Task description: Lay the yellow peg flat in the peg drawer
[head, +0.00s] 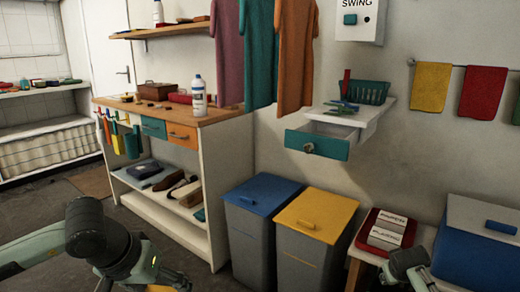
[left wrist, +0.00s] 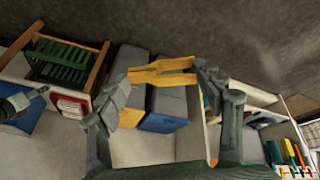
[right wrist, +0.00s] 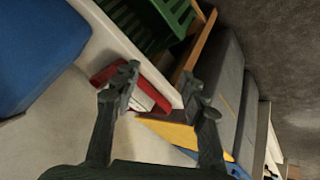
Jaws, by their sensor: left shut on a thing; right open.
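The yellow peg (left wrist: 163,72) is held crosswise between the fingertips of my left gripper (left wrist: 165,76). In the head view a bit of yellow (head: 160,288) shows beside this gripper (head: 165,278) at the bottom edge. A teal-fronted drawer (head: 318,144) with a round knob stands pulled out under the small white wall shelf. I take it as the peg drawer; little of its inside shows. My left gripper is well below and left of it. My right gripper (right wrist: 160,95) is open and empty. It shows at the lower right in the head view (head: 408,262), below the drawer.
A green basket (head: 366,92) stands on the wall shelf (head: 375,112). Bins with blue (head: 262,193) and yellow (head: 316,211) lids stand below. A workbench (head: 185,115) is at left, hanging shirts (head: 258,50) above. A red tray (head: 365,243) and blue cooler (head: 475,255) are at right.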

